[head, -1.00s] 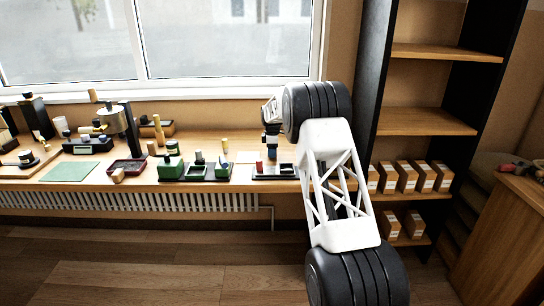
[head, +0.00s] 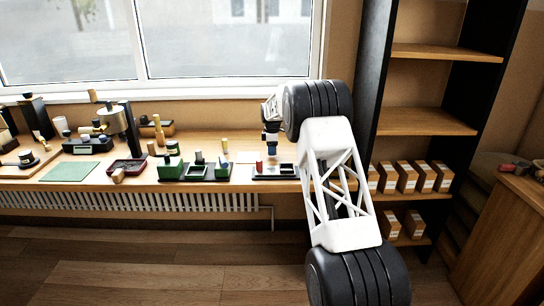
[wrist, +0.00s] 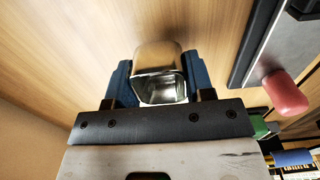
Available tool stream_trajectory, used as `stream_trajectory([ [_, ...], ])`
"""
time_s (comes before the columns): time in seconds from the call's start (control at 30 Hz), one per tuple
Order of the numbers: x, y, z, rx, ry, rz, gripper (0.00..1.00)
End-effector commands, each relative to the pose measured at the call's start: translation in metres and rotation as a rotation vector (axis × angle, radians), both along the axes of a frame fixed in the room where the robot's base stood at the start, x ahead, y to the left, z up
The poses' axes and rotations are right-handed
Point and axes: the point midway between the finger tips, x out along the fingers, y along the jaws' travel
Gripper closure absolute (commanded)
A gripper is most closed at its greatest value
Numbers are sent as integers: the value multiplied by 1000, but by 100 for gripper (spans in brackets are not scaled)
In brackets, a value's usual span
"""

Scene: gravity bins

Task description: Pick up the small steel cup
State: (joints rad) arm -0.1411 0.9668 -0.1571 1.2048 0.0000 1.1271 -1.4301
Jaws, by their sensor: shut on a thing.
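The small steel cup (wrist: 158,58) is shiny and square-sided with rounded corners. It sits between the two blue fingers of my gripper (wrist: 160,78) in the wrist view, and the fingers are shut on it from both sides. Its hollow inside faces the camera. In the head view my gripper (head: 271,142) points down over the bench near its right end, above a black tray (head: 264,177). The cup is a small pale spot (head: 272,154) under the fingers there, and seems to be just above the tray.
A red cylinder (head: 259,166) stands on the left part of the black tray; it also shows in the wrist view (wrist: 287,93). Further left on the bench are another black tray with green blocks (head: 222,170), a dark red tray (head: 127,167) and a green mat (head: 69,172). A black-sided shelf (head: 425,122) stands right.

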Motion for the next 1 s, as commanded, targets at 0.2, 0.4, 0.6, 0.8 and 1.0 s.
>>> stream_trajectory([
  [0.2,0,0,9,0,-1,0,82],
  [0.4,0,0,17,0,-1,0,82],
  [0.6,0,0,25,0,-1,0,82],
  [0.8,0,0,33,0,0,0,82],
  [1.0,0,0,42,0,-1,0,82],
])
